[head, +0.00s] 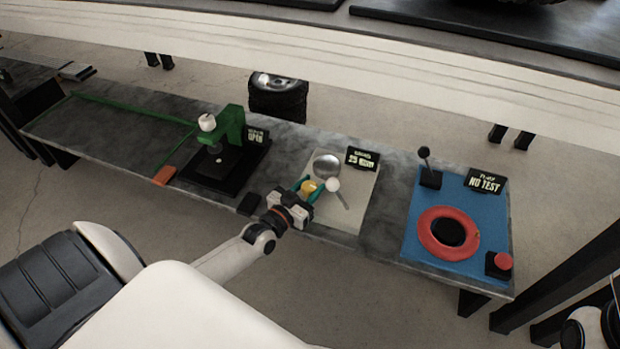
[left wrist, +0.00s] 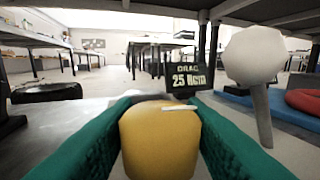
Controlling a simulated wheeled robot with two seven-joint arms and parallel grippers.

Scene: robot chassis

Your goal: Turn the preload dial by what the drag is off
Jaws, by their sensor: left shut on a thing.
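The yellow dial (head: 310,187) stands on the pale plate (head: 332,217) in the middle of the bench. In the left wrist view the dial (left wrist: 158,145) has a white mark line on its top, slanting slightly. My left gripper (head: 307,184) is shut on the dial, with a teal finger on each side. The drag sign (head: 362,158) behind it reads 25 Ncm, clearer in the left wrist view (left wrist: 188,76). A white ball lever (head: 333,185) stands right of the dial. A silver round part (head: 327,165) is behind it. My right gripper is not in view.
A green press (head: 232,124) with a sign reading OPEN stands to the left. A blue plate (head: 418,235) to the right carries a red ring (head: 432,243), a black lever (head: 426,166), a red button (head: 503,261) and a sign reading PLAY NO TEST.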

